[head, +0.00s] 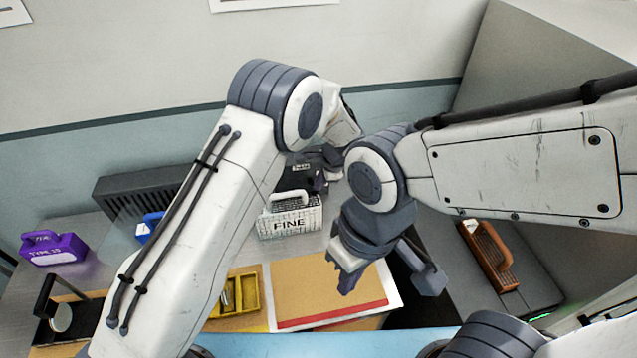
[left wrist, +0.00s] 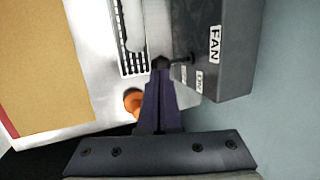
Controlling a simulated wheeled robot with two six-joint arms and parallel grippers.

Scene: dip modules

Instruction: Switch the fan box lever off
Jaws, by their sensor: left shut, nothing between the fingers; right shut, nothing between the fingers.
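The dark fan box (head: 300,172) stands by the wall behind the white FINE basket. In the left wrist view the box (left wrist: 232,55) shows a FAN label. Its lever (left wrist: 182,58) sticks out from the side face and ends in a black knob. Two small labels sit beside the lever, too small to read surely. My left gripper (left wrist: 161,78) is shut and empty, its tips right at the lever's knob; whether they touch I cannot tell. In the head view my left arm partly hides it. My right gripper (head: 347,284) is shut and empty above the tan board.
The white FINE basket (head: 289,222) stands close in front of the fan box. An orange round piece (left wrist: 132,102) is beside my left fingers. A tan board (head: 325,287), yellow tray (head: 246,294), purple module (head: 53,250) and brown module (head: 488,258) are around.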

